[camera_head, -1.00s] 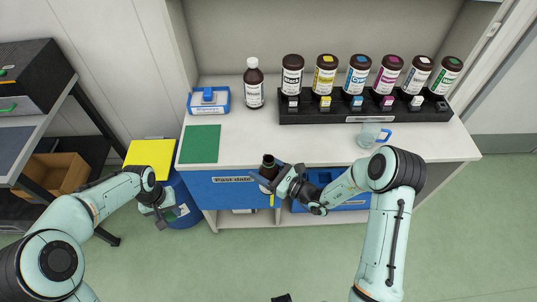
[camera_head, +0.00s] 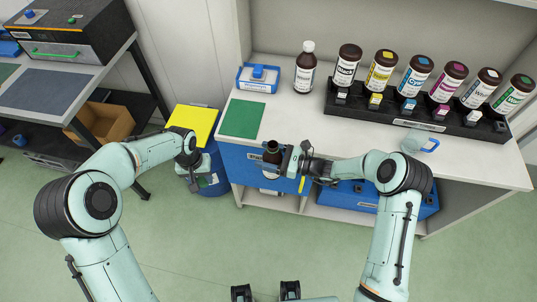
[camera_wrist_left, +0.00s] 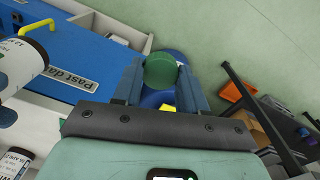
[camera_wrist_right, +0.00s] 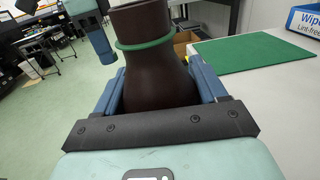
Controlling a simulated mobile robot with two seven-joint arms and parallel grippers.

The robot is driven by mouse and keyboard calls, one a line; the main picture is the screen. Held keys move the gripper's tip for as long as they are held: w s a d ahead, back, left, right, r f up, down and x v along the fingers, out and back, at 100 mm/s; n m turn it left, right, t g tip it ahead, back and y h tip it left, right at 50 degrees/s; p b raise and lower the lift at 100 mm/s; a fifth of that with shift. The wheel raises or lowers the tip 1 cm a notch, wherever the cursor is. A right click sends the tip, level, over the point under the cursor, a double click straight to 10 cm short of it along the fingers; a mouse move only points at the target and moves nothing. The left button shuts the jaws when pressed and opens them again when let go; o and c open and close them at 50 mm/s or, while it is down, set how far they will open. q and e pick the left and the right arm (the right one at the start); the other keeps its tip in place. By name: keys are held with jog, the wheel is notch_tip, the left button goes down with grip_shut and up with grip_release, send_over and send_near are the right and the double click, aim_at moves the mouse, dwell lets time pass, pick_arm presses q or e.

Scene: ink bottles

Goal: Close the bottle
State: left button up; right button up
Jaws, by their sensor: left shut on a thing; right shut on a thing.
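My left gripper (camera_head: 195,183) is shut on a green cap (camera_wrist_left: 161,70), which shows between its fingers in the left wrist view. It hangs in front of the blue bin (camera_head: 213,180), left of the bottle. My right gripper (camera_head: 285,160) is shut on a dark brown bottle (camera_head: 272,157) in front of the counter. In the right wrist view the bottle (camera_wrist_right: 150,65) fills the space between the fingers, with a green ring around its neck. Cap and bottle are apart.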

pick_arm(q)
jog(key=w+d+r+m, duration=0.55)
jog(key=d+r, duration=0.25)
jog(key=d, duration=0.3)
notch_tip(320, 180, up, 9)
jog(key=m, duration=0.6)
send_over(272, 160)
jog(key=w, duration=0.3)
jog(key=shift+s+d+r, duration=0.1)
jog(key=shift+s+d, duration=0.1)
jog(key=shift+s, duration=0.05)
jog(key=shift+f, duration=2)
jog(key=shift+f, duration=0.9)
jog(key=shift+f, duration=0.55)
